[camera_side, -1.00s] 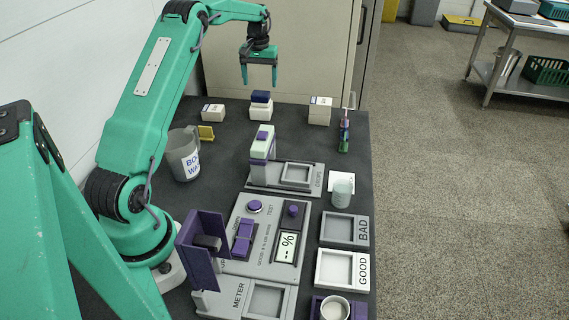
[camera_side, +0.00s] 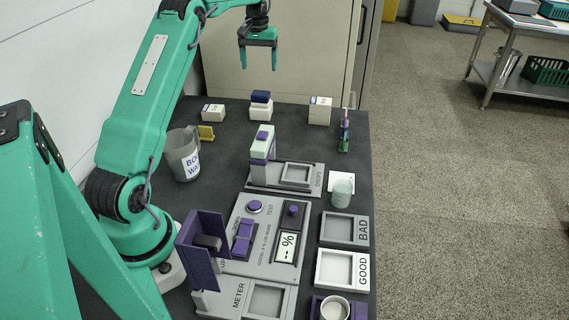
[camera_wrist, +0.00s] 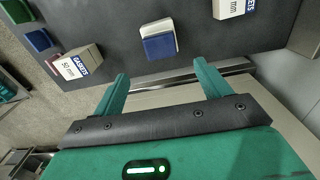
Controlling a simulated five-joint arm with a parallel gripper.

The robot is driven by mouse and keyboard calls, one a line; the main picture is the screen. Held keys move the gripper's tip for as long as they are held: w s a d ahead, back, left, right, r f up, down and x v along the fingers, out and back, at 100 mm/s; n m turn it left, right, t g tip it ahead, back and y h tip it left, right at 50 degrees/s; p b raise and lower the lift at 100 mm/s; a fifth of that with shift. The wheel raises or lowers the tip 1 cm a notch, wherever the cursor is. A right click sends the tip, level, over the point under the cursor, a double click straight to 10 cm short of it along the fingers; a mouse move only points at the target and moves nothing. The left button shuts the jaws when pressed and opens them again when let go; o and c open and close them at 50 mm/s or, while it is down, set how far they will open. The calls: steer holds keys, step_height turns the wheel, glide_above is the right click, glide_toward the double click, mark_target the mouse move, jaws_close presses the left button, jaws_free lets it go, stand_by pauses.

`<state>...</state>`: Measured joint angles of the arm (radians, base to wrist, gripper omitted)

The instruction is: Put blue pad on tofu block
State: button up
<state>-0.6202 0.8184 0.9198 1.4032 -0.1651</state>
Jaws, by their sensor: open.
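The blue pad (camera_side: 261,96) lies on top of a white block, which I take to be the tofu block (camera_side: 261,109), at the far end of the dark table. In the wrist view, the blue pad (camera_wrist: 159,47) shows with the white tofu block (camera_wrist: 157,27) partly visible beyond it. The pad looks roughly flat on the block. My gripper (camera_side: 259,67) is open and empty, above the pad and apart from it. The wrist view shows its two fingers spread (camera_wrist: 162,70) with nothing between them.
A small labelled box (camera_side: 213,112) stands left of the block, and a gaskets box (camera_side: 319,111) right of it. A multicoloured item (camera_side: 344,132) stands farther right. The air around the gripper is clear.

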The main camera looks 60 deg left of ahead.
steer(key=shift+d+r, duration=0.1)
steer(key=shift+d, duration=0.05)
steer(key=s+d+r+m+t, duration=0.1)
steer(key=s+d+r, duration=0.25)
steer(key=d, duration=0.35)
steer(key=s+d+r+m+t, duration=0.1)
steer(key=s+d+r+m, duration=0.1)
steer(key=d+r, duration=0.4)
steer(key=s+d+r+m+t, duration=0.1)
steer(key=s+d+r, duration=0.25)
steer(key=d, duration=0.55)
steer(key=s+d+f+m+t, duration=0.1)
steer(key=s+d+f+m, duration=0.1)
steer(key=s+d, duration=0.4)
steer(key=s+d+f+m+t, duration=0.1)
steer(key=s+d+f+m, duration=0.2)
steer(key=s+d, duration=0.4)
steer(key=s, duration=0.5)
steer(key=shift+f+t, duration=0.25)
steer(key=shift+t, duration=0.05)
